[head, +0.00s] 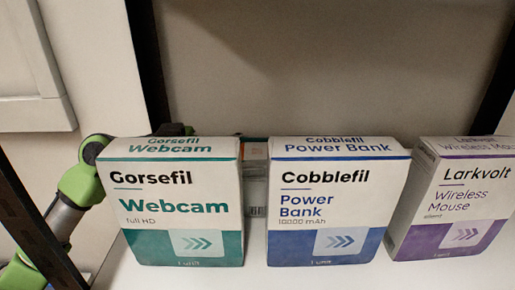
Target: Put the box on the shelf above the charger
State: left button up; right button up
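My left arm comes in from the left, and its front end passes behind the Gorsefil webcam box (183,205). A dark part of my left gripper (174,130) seems to show just above that box; its fingers are hidden. A partly hidden box (256,160) stands behind, in the gap between the webcam box and the Cobblefil power bank box (330,205). Its label cannot be read, and I cannot tell whether the gripper touches it. No box marked as a charger is readable. My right gripper is not in view.
The boxes stand upright on a white shelf (255,279). A purple Larkvolt wireless mouse box (455,200) stands at the right. Dark uprights rise at the left (148,65) and right (497,85). Another dark post (35,225) crosses the lower left in front of my arm.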

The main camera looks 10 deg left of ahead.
pick_arm(q)
jog(key=shift+f+b, duration=0.25)
jog(key=shift+b, duration=0.05)
jog(key=o, duration=1.1)
jog(key=shift+r, duration=0.1)
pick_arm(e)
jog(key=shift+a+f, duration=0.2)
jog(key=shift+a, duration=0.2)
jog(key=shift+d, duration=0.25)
pick_arm(q)
jog(key=shift+r+p, duration=0.25)
jog(key=shift+p, duration=0.1)
jog(key=s+a+b, duration=0.2)
jog(key=a+b, duration=0.5)
jog(key=a, duration=0.4)
jog(key=shift+s+a, duration=0.2)
jog(key=shift+a, duration=0.2)
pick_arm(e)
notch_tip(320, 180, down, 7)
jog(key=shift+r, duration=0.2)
